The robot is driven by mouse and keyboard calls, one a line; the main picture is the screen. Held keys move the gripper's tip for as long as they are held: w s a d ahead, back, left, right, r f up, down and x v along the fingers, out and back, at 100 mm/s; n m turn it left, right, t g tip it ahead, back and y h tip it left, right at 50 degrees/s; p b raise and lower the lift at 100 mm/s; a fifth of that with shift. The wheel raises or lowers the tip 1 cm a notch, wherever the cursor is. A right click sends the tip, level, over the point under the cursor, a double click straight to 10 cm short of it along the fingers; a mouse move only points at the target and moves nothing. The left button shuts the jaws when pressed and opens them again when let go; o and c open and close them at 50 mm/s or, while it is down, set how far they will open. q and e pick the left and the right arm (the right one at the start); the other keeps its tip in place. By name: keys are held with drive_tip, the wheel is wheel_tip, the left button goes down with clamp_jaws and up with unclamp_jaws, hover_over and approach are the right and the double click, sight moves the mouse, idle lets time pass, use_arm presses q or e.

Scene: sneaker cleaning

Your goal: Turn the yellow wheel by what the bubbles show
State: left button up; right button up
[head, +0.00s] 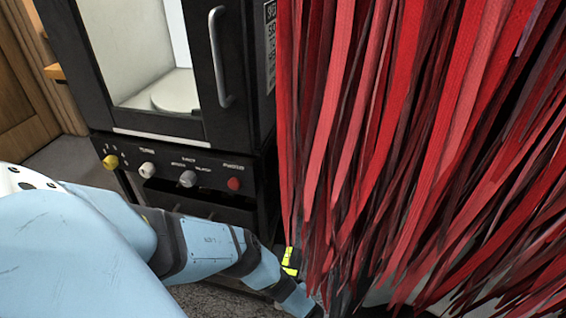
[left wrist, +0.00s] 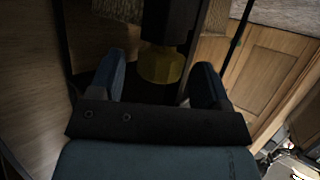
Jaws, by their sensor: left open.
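The yellow wheel (head: 110,161) is at the left end of the black control panel under the glass door in the head view. In the dim left wrist view the yellow wheel (left wrist: 161,66) shows between the two open fingers of my left gripper (left wrist: 158,84). I cannot tell whether either finger touches it. My light blue arm crosses the lower left of the head view, and no gripper fingers show there. My right gripper is not in view. No bubbles are visible.
Beside the wheel are a white knob (head: 147,170), a grey knob (head: 188,179) and a red button (head: 233,184). The door has a metal handle (head: 218,57). Hanging red strips (head: 400,120) fill the right side of the head view. A wooden door (head: 22,100) stands at left.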

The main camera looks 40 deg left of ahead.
use_arm(q)
drive_tip(key=p+v, duration=0.2)
drive_tip(key=v, duration=0.5)
drive_tip(key=shift+d, duration=0.2)
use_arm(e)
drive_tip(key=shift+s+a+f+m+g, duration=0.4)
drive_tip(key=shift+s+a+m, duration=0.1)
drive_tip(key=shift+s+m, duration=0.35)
use_arm(q)
drive_tip(key=shift+s+r, duration=0.1)
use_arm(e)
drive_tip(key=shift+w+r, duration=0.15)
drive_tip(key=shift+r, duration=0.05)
